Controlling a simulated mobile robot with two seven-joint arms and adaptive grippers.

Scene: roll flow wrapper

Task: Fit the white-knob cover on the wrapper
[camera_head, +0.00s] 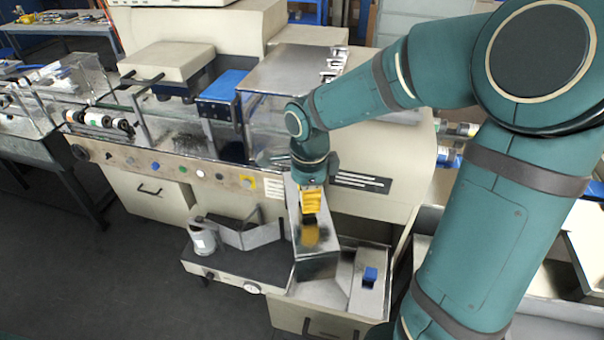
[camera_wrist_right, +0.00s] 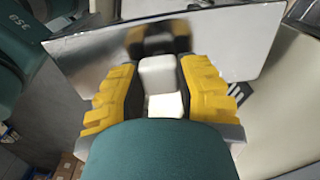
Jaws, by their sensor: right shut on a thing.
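My right gripper (camera_head: 311,203), with yellow finger pads, is shut on the white knob (camera_wrist_right: 157,76) of a shiny metal cover. The cover (camera_head: 316,264) is tilted in the head view, over the front of the machine and the open drawer. In the wrist view the flat metal cover (camera_wrist_right: 235,45) spreads behind the fingers and mirrors them. The knob is hidden by the gripper in the head view. The cream wrapper (camera_head: 375,207) stands behind it, with a metal-topped housing (camera_head: 292,68) at its upper right. My left gripper is not in view.
An open drawer (camera_head: 290,318) lies below, holding a metal piece with a blue knob (camera_head: 370,274). A black-topped shelf (camera_head: 235,266) left of it carries a grey cylinder (camera_head: 203,240) and a bent metal bracket (camera_head: 250,234). Dark floor is clear at lower left.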

